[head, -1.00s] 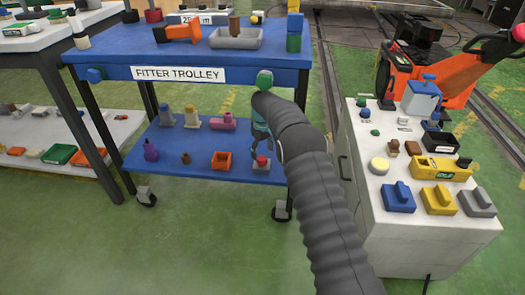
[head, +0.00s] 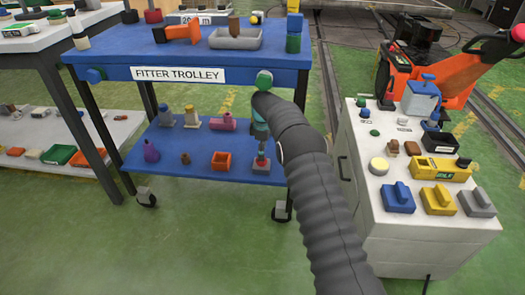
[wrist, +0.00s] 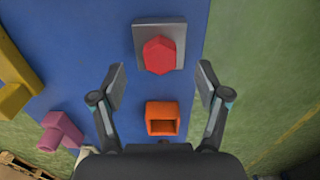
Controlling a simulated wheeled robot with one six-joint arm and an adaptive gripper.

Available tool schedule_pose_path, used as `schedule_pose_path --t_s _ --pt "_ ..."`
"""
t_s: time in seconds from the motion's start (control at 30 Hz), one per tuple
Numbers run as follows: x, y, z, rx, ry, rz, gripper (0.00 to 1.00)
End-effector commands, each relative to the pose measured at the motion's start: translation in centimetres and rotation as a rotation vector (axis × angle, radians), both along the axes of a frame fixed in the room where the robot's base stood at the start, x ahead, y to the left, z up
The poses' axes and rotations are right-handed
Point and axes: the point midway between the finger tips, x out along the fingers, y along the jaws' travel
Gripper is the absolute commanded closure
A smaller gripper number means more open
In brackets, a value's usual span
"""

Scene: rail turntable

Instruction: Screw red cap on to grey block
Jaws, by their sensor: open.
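The red cap (wrist: 160,55) is hexagonal and sits on top of the grey block (wrist: 141,36), near the right edge of the trolley's blue lower shelf. How far it is threaded on cannot be told. In the head view the red cap (head: 261,162) shows small below my gripper (head: 262,149), and the grey block (head: 260,171) is under it. In the wrist view my gripper (wrist: 161,73) is open and empty. Its fingers stand apart to the left and right, with the cap ahead between their lines. Neither finger visibly touches it.
An orange open box (wrist: 162,107) lies close by on the shelf. A magenta part (wrist: 62,130) and a yellow part (wrist: 15,85) are to the left. The blue upper deck (head: 215,60) overhangs the shelf. A trolley leg (head: 300,90) stands to the right.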

Motion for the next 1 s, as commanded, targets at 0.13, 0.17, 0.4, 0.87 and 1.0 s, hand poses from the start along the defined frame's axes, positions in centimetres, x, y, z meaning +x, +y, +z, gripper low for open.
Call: schedule_pose_path --t_s 0.13,0.17,0.4,0.87,1.0 --pt "0.0 0.0 0.0 0.0 0.0 -0.001 0.25" --pt "0.0 0.0 0.0 0.0 0.0 -0.001 0.25" --pt "0.0 0.0 -0.6 0.0 0.001 -0.003 0.25" --pt "0.0 0.0 -3.0 0.0 0.0 -0.003 0.25" --pt "0.0 0.0 -3.7 0.0 0.001 -0.004 0.25"
